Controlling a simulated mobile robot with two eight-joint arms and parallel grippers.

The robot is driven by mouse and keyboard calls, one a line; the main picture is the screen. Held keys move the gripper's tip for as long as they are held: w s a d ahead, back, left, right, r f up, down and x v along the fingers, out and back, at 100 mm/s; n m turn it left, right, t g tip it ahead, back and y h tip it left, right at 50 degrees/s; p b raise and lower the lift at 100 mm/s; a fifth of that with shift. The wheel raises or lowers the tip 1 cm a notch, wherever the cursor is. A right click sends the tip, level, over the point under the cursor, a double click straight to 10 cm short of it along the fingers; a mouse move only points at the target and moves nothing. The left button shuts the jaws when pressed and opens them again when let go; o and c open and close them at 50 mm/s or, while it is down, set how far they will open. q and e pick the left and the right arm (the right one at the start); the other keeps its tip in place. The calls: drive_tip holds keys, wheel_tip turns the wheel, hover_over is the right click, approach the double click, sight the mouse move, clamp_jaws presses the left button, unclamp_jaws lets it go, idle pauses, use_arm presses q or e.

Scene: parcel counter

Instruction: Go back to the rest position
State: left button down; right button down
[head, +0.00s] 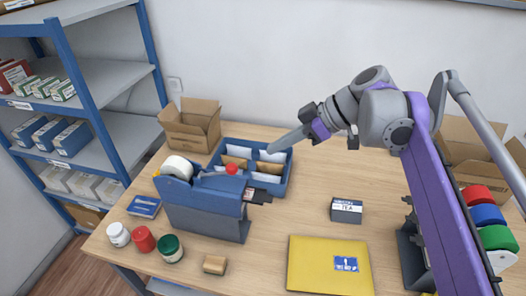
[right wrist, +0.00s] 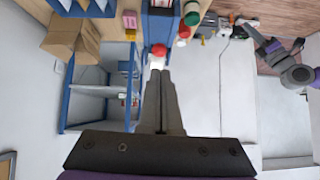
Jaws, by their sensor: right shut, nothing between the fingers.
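My right gripper (head: 279,146) hangs in the air over the back of the counter, pointing left, above the blue tray and touching nothing. In the right wrist view its two grey fingers (right wrist: 160,80) lie together, shut and empty. In the head view my right arm comes in from the right side. My left arm does not show in the head view. A grey and purple arm, seemingly my left, shows small at the upper right of the right wrist view, its gripper (right wrist: 252,30) too small to read.
The counter holds a blue tape dispenser (head: 205,205), blue tray (head: 283,184), tea box (head: 346,210), yellow parcel (head: 310,265), several jars and a wood block (head: 214,265). Open cartons stand at back left (head: 190,127) and right (head: 462,140). Blue-framed shelves (head: 75,70) stand left.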

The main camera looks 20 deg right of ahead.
drive_tip(key=shift+s+d+r, duration=0.1)
drive_tip(key=shift+d+r, duration=0.15)
drive_tip(key=shift+d, duration=0.25)
drive_tip(key=s+a+f+m+h, duration=0.1)
drive_tip(key=s+f+m+h, duration=0.1)
drive_tip(key=f, duration=0.7)
drive_tip(key=s+a+f+m+h, duration=0.1)
drive_tip(key=s+f+m+h, duration=0.2)
drive_tip(key=s+f+m, duration=0.2)
drive_tip(key=s+a+f+m+t+h, duration=0.1)
drive_tip(key=s+a+f+m+h, duration=0.1)
drive_tip(key=s+f, duration=0.5)
wheel_tip(320, 180, down, 6)
drive_tip(key=shift+f+m+h, duration=0.2)
drive_tip(key=shift+m+h, duration=0.4)
drive_tip(key=shift+m, duration=0.4)
